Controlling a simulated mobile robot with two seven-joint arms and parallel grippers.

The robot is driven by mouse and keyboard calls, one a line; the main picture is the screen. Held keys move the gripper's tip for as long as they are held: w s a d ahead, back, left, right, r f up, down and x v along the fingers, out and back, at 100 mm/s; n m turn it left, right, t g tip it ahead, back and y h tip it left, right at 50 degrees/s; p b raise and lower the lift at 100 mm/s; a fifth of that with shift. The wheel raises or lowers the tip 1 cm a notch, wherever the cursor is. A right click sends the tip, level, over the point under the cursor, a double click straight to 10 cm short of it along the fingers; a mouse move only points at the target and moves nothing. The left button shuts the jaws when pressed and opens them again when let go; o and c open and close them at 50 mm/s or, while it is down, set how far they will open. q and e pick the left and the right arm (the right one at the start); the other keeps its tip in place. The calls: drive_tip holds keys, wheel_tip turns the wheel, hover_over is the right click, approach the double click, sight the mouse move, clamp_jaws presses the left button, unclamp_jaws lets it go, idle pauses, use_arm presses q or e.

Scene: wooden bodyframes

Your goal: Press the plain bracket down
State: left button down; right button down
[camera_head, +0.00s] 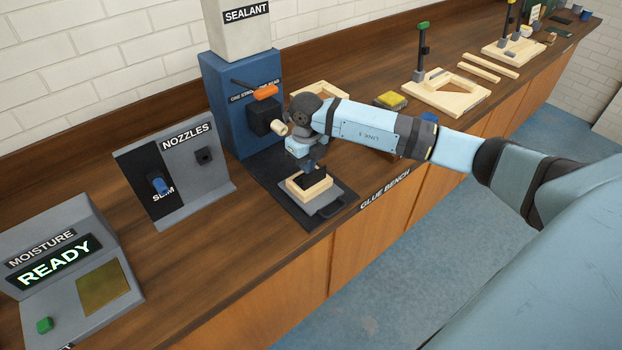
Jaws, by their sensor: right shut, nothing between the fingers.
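A small pale wooden frame (310,193) sits on the dark tray (283,208) under the sealant station. A dark piece, which looks like the bracket, lies on top of the frame, partly hidden by my right gripper. I cannot tell how flush it sits. My right gripper (312,167) points down, shut and empty, right over the dark piece. It is touching or very close to it; I cannot tell which. My left gripper is not in view.
The blue sealant station (222,104) with an orange lever (266,92) stands behind my right arm. The nozzle rack (135,146) and moisture unit (52,234) stand at left. Wooden frames with a clamp post (421,58) and a yellow sponge-like block (391,100) lie farther right.

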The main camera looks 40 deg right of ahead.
drive_tip(key=shift+s+f+b, duration=0.15)
drive_tip(key=shift+f+b, duration=0.15)
drive_tip(key=shift+f, duration=0.25)
idle(0.7)
drive_tip(key=shift+r+p, duration=0.5)
drive_tip(key=shift+r, duration=0.3)
wheel_tip(320, 180, up, 6)
drive_tip(key=p, duration=0.3)
drive_tip(key=shift+f, duration=0.2)
